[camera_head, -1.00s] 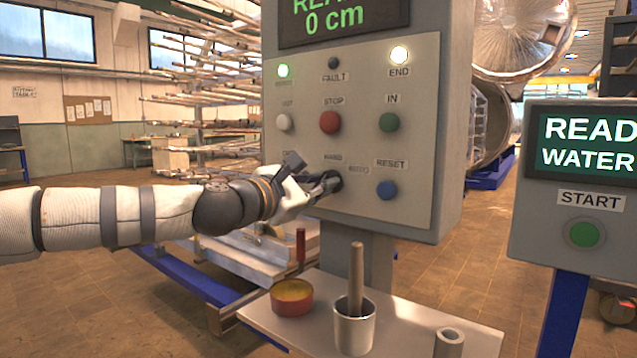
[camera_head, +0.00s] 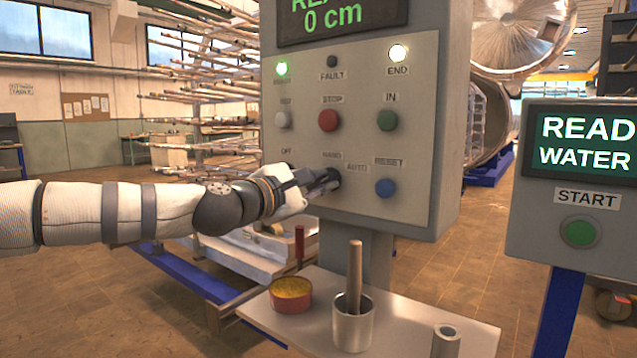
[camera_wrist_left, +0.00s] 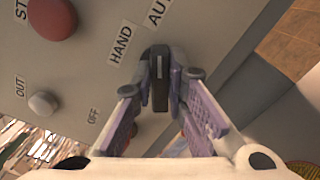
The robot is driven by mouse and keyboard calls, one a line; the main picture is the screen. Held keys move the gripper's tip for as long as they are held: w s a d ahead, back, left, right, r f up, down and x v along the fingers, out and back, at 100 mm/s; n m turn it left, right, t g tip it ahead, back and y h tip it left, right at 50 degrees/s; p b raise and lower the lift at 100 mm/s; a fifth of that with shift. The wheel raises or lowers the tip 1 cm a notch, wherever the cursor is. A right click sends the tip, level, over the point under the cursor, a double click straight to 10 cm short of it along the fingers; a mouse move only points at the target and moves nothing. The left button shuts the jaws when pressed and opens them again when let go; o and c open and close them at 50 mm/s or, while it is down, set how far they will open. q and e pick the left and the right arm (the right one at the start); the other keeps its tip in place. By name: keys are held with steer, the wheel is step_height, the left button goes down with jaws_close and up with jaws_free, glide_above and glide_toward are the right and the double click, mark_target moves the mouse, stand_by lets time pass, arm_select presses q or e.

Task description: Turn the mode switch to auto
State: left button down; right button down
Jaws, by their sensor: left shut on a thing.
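The mode switch (camera_wrist_left: 159,78) is a dark knob with a pale line on the grey control panel, below the labels OFF, HAND (camera_head: 331,155) and AUTO (camera_head: 357,168). My left gripper (camera_head: 328,180) reaches it from the left and hides most of it in the head view. In the left wrist view the two fingers (camera_wrist_left: 160,85) are shut on the knob, one on each side. The pale line runs up the picture, roughly to the AUTO side; its exact setting is hard to tell. My right gripper is not in view.
Close around the switch are the blue RESET button (camera_head: 385,187), red STOP button (camera_head: 328,120) and green IN button (camera_head: 388,119). Below, a shelf (camera_head: 420,318) bears a red tin (camera_head: 291,303) and a metal cup (camera_head: 353,328) with a wooden handle. A second panel (camera_head: 524,226) stands right.

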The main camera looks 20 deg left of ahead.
arm_select(q)
steer(key=c, duration=1.6)
jaws_free()
steer(key=v, duration=1.2)
